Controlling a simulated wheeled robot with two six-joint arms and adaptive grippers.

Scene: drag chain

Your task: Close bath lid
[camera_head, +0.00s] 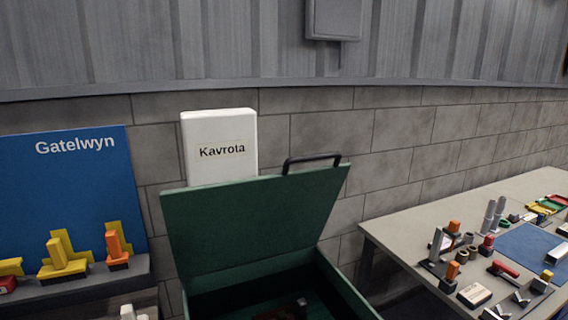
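The bath is a green box (345,290) at the bottom centre, cut off by the lower edge of the picture. Its green lid (250,220) stands open, tilted up and back towards the wall. A black handle (312,160) sits on the lid's upper edge, right of its middle. Dark items (285,311) show inside the box, too dim to make out. Neither of my grippers is in view.
A white box labelled Kavrota (220,147) stands behind the lid against the block wall (400,140). A blue Gatelwyn board (75,185) with yellow and orange tools is at the left. A grey table (405,225) with several small parts stands at the right.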

